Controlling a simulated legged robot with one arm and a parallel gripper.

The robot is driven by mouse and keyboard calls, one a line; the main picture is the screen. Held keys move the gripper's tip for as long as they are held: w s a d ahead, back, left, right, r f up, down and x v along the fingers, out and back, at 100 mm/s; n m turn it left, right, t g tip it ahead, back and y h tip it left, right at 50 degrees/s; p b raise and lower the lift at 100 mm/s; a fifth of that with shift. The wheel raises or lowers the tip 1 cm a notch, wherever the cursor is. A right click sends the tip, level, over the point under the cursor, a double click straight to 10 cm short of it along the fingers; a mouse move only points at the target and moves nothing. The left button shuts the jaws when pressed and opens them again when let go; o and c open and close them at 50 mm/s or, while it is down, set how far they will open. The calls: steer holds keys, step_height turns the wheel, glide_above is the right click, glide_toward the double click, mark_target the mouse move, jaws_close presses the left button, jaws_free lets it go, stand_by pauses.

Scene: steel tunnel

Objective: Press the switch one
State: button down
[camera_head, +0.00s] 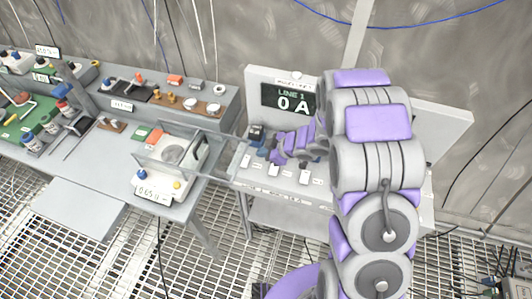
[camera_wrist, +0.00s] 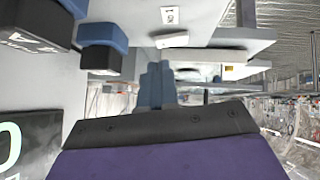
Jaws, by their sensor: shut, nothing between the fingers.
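The switch panel (camera_head: 285,187) lies on the bench below a dark display (camera_head: 288,99) reading "LINE 1" and "0 A". Several small white switches stand along its front, such as one at the left (camera_head: 246,160) and one in the middle (camera_head: 274,170). In the wrist view a white switch (camera_wrist: 172,40) sits beside a label (camera_wrist: 170,15) that seems to read 1. My gripper (camera_wrist: 157,78) is shut and empty, with the white switch beyond its fingertips, apart from it as far as I can tell. In the head view my wrist hides part of the panel.
Black blocks with blue tops (camera_wrist: 102,45) stand close beside my fingers. Left of the panel are a scale-like device (camera_head: 165,160) with clear shields and a cluttered grey bench (camera_head: 95,140). The floor is metal grating (camera_head: 130,262).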

mark_target(246, 159)
steer(key=b+x, duration=0.1)
steer(key=x, duration=0.5)
steer(key=shift+w+d+r+p, duration=0.1)
steer(key=shift+d+p, duration=0.05)
steer(key=shift+p, duration=0.95)
steer(key=shift+w+g+p, duration=0.1)
steer(key=shift+g+p, duration=0.2)
steer(key=shift+p, duration=0.85)
steer(key=shift+f+b, duration=0.35)
steer(key=shift+s+a+r+b, duration=0.1)
steer(key=shift+s+a+b, duration=0.1)
steer(key=shift+s, duration=0.15)
steer(key=shift+s+a+r+b, duration=0.1)
steer(key=shift+s+r+b, duration=0.1)
steer(key=shift+s, duration=0.15)
steer(key=shift+f, duration=0.1)
